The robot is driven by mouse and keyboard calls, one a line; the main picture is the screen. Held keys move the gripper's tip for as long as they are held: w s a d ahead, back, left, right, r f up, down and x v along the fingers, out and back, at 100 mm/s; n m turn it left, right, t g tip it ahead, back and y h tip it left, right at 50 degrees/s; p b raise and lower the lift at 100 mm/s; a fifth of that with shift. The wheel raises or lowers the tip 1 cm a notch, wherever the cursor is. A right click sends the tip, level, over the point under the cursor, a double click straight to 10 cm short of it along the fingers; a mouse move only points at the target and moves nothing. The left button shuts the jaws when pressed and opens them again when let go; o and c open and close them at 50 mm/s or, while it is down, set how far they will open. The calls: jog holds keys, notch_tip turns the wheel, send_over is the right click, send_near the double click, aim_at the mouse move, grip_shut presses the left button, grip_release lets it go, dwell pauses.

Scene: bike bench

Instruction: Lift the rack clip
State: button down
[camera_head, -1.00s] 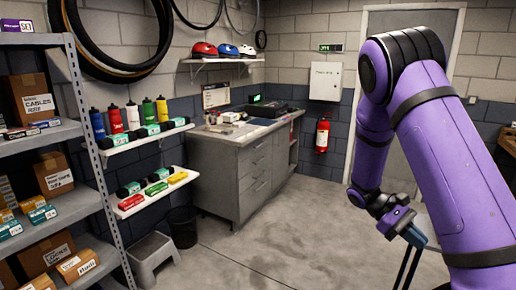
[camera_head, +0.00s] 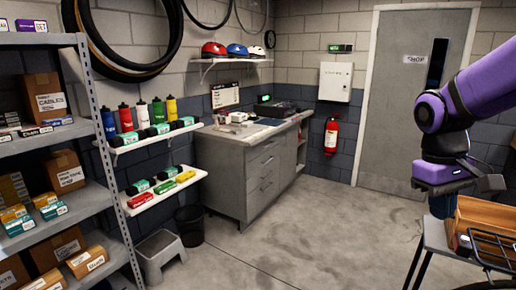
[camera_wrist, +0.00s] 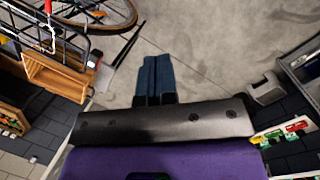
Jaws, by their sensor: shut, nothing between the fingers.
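My gripper (camera_wrist: 157,76) shows in the wrist view with its two blue fingers together and nothing between them, over bare floor. In the head view its blue fingers (camera_head: 441,205) hang below the purple wrist at the right, partly behind the wooden box. I cannot make out the rack clip in either view. A black wire rack (camera_head: 493,243) shows at the lower right of the head view and at the upper left of the wrist view (camera_wrist: 20,32), apart from the fingers.
A wooden box (camera_head: 487,217) stands beside the wire rack; it also shows in the wrist view (camera_wrist: 55,80). A bicycle wheel (camera_wrist: 105,12) is above it there. Shelves (camera_head: 75,204) fill the left and a grey cabinet (camera_head: 228,180) stands behind. The middle floor is clear.

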jog(key=s+a+r+m+t+y, duration=0.1)
jog(key=s+a+r+t, duration=0.4)
jog(key=s, duration=0.3)
jog(key=shift+s+r+t+y, duration=0.3)
jog(key=shift+s+r+t, duration=0.1)
jog(key=shift+r+t, duration=0.45)
jog(key=c, duration=1.8)
grip_release()
jog(key=shift+s+a+r, duration=0.15)
jog(key=shift+s, duration=0.1)
jog(key=o, duration=0.7)
jog(key=shift+t, duration=0.25)
